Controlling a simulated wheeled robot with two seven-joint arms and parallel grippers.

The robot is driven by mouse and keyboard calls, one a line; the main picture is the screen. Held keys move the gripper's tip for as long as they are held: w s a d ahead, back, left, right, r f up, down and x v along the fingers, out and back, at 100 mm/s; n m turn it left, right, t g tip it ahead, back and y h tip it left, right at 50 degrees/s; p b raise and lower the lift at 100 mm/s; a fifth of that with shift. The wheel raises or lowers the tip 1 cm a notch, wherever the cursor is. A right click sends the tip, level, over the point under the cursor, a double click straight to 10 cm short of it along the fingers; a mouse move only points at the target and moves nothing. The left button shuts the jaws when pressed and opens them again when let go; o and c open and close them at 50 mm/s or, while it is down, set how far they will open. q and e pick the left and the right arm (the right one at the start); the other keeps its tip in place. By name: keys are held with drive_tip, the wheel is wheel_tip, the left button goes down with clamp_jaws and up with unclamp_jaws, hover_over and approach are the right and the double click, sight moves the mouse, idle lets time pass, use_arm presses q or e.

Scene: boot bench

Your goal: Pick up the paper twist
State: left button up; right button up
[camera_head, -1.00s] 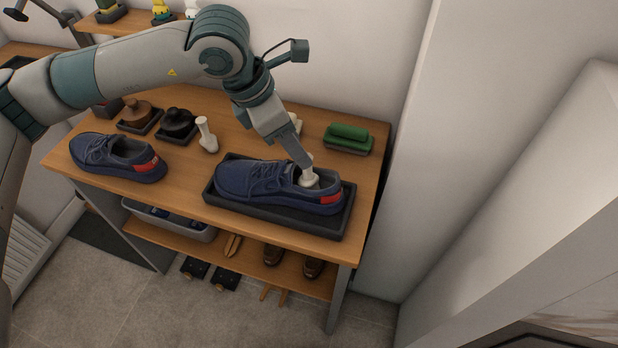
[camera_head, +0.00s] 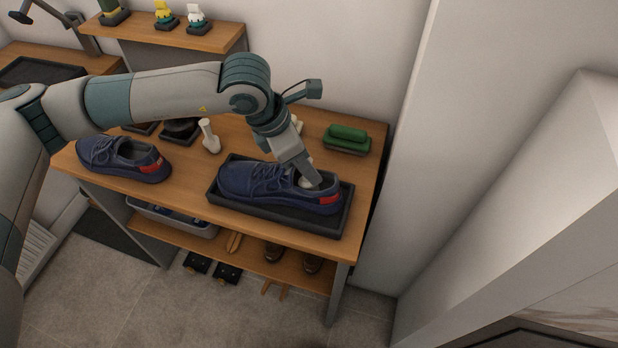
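A white paper twist (camera_head: 307,183) sits in the opening of the navy shoe (camera_head: 262,181) that lies in the black tray (camera_head: 225,209); only part of it shows. My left gripper (camera_head: 314,181) points down into that opening, with its tips at the twist and partly covering it. I see its fingers edge-on, so I cannot tell whether they are open or shut on the twist. My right gripper is not in view.
A second navy shoe (camera_head: 122,158) stands at the bench's left. A green-topped brush (camera_head: 347,136) lies at the back right. Dark brushes (camera_head: 181,130) sit behind my arm. A wall closes the right side.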

use_arm(q)
drive_tip(key=shift+w+d+f, duration=0.1)
drive_tip(key=shift+f, duration=0.25)
drive_tip(key=shift+c, duration=0.4)
clamp_jaws()
drive_tip(key=shift+r+b, duration=0.3)
drive_tip(key=shift+r, duration=0.2)
wheel_tip(320, 180, up, 8)
drive_tip(key=b, duration=0.3)
drive_tip(key=shift+r, duration=0.55)
